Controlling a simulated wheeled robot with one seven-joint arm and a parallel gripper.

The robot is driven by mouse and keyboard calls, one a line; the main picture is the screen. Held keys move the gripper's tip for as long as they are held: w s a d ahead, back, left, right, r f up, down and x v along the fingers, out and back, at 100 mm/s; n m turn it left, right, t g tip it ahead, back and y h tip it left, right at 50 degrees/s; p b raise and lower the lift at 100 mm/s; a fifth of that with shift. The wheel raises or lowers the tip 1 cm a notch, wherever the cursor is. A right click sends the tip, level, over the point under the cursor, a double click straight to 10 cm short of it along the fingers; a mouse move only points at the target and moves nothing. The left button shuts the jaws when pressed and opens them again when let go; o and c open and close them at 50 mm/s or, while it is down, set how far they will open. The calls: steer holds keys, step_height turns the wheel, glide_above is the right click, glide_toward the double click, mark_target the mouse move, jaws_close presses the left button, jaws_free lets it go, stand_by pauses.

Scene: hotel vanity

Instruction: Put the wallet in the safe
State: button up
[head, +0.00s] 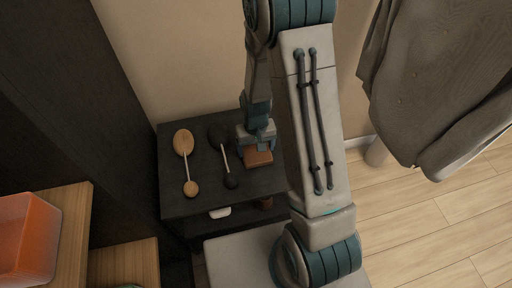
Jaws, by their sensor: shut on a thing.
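A small brown block-like thing, which looks like the wallet (258,158), is at my gripper's fingertips over the right part of a small dark table. My gripper (257,148) points down and is shut on it. I cannot tell whether the wallet still touches the tabletop. The arm covers part of the view to the right of the gripper. I cannot make out a safe in this view.
On the dark table (199,203) lie a tan spoon-like thing (183,143) and a black one (218,137). A white thing (220,212) shows below the tabletop. An orange box (27,240) sits on wood at left. Grey cloth (440,80) hangs at right.

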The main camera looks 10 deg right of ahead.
steer(key=shift+f, duration=0.15)
steer(key=o, duration=0.9)
step_height(320, 180, up, 12)
steer(key=p, duration=0.3)
steer(key=s+d+r+t, duration=0.1)
steer(key=s+d+r, duration=0.1)
steer(key=s+r, duration=1.1)
steer(key=shift+s+d+r+t, duration=0.15)
steer(key=shift+s+r+t, duration=0.2)
steer(key=shift+r, duration=0.45)
